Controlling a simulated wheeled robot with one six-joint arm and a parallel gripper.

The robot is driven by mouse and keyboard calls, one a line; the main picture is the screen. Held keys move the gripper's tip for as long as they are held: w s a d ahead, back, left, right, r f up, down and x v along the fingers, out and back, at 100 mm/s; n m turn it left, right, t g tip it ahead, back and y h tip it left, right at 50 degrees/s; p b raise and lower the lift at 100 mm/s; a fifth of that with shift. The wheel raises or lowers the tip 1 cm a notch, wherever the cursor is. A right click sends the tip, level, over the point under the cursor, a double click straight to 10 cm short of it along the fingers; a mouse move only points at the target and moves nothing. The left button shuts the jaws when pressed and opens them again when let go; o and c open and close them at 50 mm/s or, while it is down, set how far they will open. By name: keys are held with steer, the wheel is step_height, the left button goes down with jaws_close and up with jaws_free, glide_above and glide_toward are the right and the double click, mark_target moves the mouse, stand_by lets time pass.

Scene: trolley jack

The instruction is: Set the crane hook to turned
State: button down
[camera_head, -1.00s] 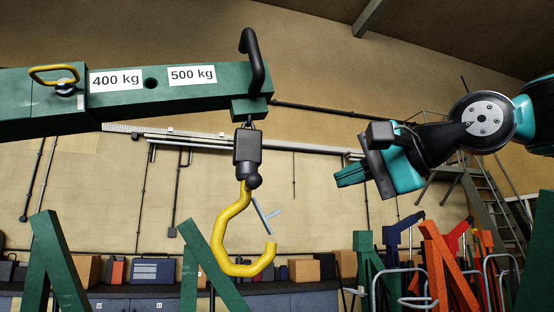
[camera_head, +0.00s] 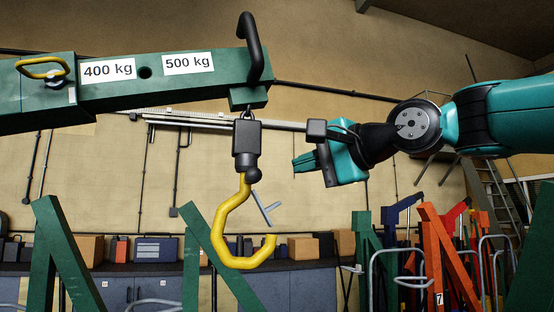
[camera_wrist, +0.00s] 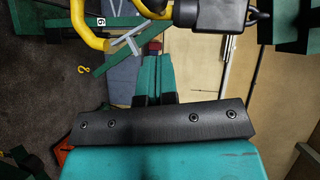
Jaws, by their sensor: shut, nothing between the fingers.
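The yellow crane hook (camera_head: 226,228) hangs from a black swivel block (camera_head: 246,143) under the tip of the green boom (camera_head: 160,78). Its open side faces right in the head view. In the wrist view the yellow hook (camera_wrist: 95,28) shows at the upper left and the black block (camera_wrist: 208,15) at the top. My gripper (camera_head: 298,163) is to the right of the block, apart from it, with its fingers pointing left. In the wrist view the gripper's fingers (camera_wrist: 154,68) are together and hold nothing.
A black handle (camera_head: 250,45) rises from the boom tip, and a yellow-handled pin (camera_head: 45,68) sits farther left. Green legs (camera_head: 65,250) stand below. Boxes (camera_head: 155,249) line a bench behind. Orange and blue equipment (camera_head: 437,250) stands at the right. The air between gripper and block is clear.

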steer(key=a, duration=0.1)
steer(key=a+p, duration=0.1)
steer(key=a, duration=0.1)
steer(key=a+f+p, duration=0.1)
steer(key=a, duration=0.1)
steer(key=shift+w+a, duration=0.1)
steer(key=shift+w, duration=0.25)
